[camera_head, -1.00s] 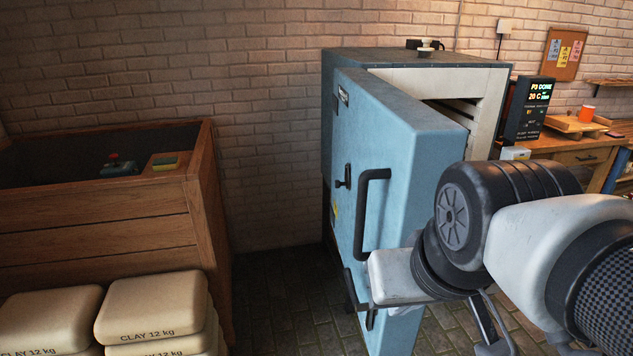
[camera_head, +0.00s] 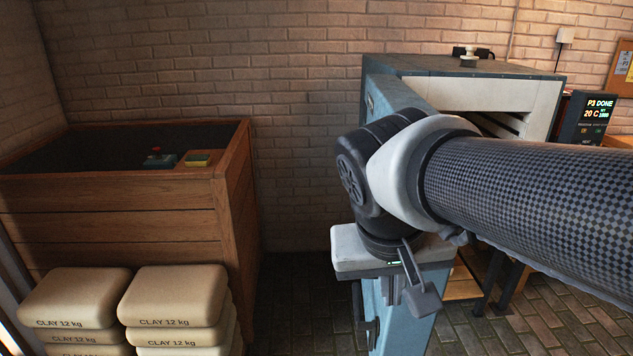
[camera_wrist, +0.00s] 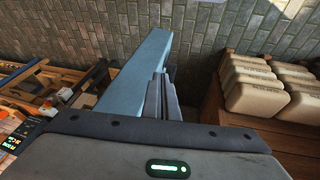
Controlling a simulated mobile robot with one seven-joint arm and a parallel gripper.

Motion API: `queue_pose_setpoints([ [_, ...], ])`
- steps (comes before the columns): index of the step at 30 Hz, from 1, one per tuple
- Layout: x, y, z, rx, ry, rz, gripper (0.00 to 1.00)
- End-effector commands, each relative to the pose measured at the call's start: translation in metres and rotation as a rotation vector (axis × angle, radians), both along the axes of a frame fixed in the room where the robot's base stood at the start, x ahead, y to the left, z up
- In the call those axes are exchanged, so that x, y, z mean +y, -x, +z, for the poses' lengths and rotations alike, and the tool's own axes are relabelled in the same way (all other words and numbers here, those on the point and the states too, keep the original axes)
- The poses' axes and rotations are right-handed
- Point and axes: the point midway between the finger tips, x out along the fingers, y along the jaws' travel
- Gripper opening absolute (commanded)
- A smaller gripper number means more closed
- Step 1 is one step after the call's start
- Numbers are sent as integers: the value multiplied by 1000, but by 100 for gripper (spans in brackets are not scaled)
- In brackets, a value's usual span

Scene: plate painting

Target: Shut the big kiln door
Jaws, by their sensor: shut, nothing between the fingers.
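The big kiln door (camera_head: 412,322) is light blue and stands open, swung out from the front of the kiln (camera_head: 470,68). Its upper part and handle are largely hidden behind my arm in the head view. My gripper (camera_head: 390,292) points down at the door, its fingertips partly hidden. In the wrist view my fingers (camera_wrist: 161,97) are together and empty, close beside the blue door (camera_wrist: 135,70), which lies to their left. I cannot tell whether they touch it. The pale kiln opening shows right of the door, partly behind my arm.
A wooden bin (camera_head: 115,220) stands at left with stacked clay bags (camera_head: 175,295) before it. A control panel (camera_head: 592,118) reading "P3 DONE, 20 C" is right of the kiln. Brick floor (camera_head: 300,290) between bin and door is clear.

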Motion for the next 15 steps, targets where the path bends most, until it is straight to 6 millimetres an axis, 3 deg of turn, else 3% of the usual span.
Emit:
queue_pose_setpoints([
  [9, 57, -68, -3, -20, 244, -124, 0],
  [15, 77, -86, -4, -77, 287, -163, 0],
])
